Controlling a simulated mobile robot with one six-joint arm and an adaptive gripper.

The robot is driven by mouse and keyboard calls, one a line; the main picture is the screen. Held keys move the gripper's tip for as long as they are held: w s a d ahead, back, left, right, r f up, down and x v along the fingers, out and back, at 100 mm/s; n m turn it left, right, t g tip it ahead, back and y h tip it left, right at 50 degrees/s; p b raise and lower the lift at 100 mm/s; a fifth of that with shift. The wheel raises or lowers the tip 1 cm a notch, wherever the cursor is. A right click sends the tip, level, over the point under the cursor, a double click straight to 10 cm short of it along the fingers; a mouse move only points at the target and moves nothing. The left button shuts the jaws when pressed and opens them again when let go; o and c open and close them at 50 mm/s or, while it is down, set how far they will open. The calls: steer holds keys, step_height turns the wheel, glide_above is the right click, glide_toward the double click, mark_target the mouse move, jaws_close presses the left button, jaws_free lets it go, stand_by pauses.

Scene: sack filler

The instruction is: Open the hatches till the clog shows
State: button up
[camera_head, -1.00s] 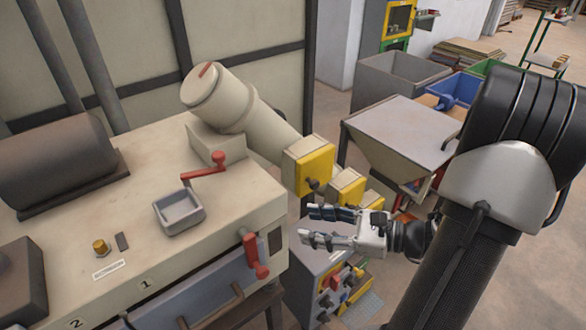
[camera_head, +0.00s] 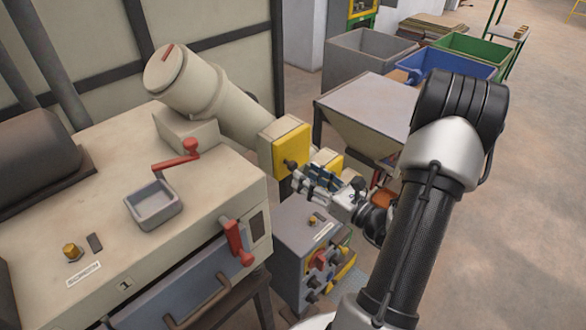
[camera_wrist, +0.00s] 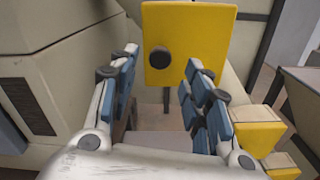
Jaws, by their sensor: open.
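Yellow hatches sit in a row down the sloping beige tube (camera_head: 215,105). The upper yellow hatch (camera_head: 291,146) looks closed and has a dark round knob (camera_head: 290,164). In the wrist view the same hatch (camera_wrist: 190,25) stands ahead of my gripper, its knob (camera_wrist: 160,58) between the fingers' lines. A second hatch (camera_head: 335,163) is partly hidden behind my gripper (camera_head: 308,182). Lower hatches (camera_wrist: 257,138) show at the right of the wrist view. My gripper is open and empty, just below the upper knob, with no clear contact. No clog is visible.
The beige machine (camera_head: 90,205) with a red crank (camera_head: 178,157) and a red lever (camera_head: 235,240) stands left. A grey control box (camera_head: 302,250) is below my gripper. A hopper (camera_head: 368,110) and bins (camera_head: 445,65) stand behind; floor is open at right.

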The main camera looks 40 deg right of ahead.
mark_target(295, 168)
steer(key=w, duration=0.6)
steer(key=shift+w+a, duration=0.1)
steer(key=shift+a, duration=0.15)
jaws_close()
stand_by(0.3)
